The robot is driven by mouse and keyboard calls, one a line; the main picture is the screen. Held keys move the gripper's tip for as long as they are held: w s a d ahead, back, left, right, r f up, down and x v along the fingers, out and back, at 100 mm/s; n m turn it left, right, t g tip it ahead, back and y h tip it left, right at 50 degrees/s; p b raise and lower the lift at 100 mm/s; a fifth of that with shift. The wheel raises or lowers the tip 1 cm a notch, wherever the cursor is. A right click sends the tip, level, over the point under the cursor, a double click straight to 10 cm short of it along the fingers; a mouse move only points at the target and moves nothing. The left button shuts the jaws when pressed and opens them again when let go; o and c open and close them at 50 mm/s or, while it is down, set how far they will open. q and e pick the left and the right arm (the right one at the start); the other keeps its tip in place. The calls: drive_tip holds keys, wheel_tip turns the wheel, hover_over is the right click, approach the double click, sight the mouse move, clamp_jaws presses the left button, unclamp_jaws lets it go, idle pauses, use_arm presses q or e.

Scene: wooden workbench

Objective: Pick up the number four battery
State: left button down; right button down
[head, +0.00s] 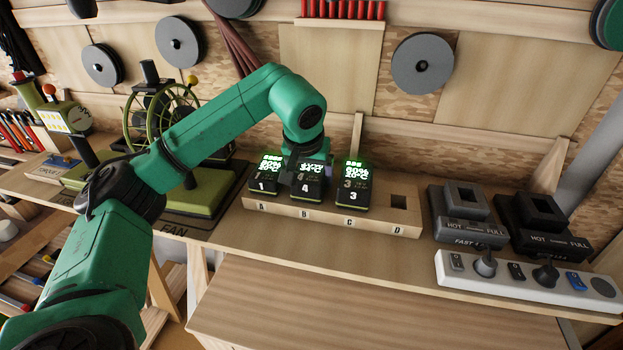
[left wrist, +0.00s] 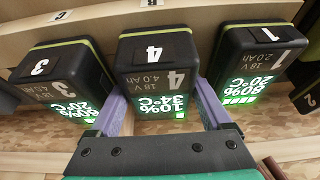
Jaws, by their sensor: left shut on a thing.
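The number four battery (head: 306,189) is a black block with a white 4 and a lit green display. It stands at position B of the wooden rack (head: 330,221), between the number one battery (head: 262,186) and the number three battery (head: 352,198). My left gripper (head: 305,163) comes down on it from above and behind. In the left wrist view, the purple fingers of the gripper (left wrist: 160,100) are on either side of the number four battery (left wrist: 155,50), shut on it. Its display reads 10% and 34°C. The battery's underside is hidden, and I cannot tell whether it is lifted.
Two dark chargers (head: 465,214) (head: 542,220) stand to the right, behind a white power strip (head: 520,283). A green fan (head: 175,120) stands at the left. The bench front is clear.

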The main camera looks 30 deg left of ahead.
use_arm(q)
drive_tip(key=shift+r, duration=0.2)
wheel_tip(320, 180, up, 10)
drive_tip(key=shift+f+b, duration=0.1)
drive_tip(key=shift+b, duration=0.6)
idle(0.3)
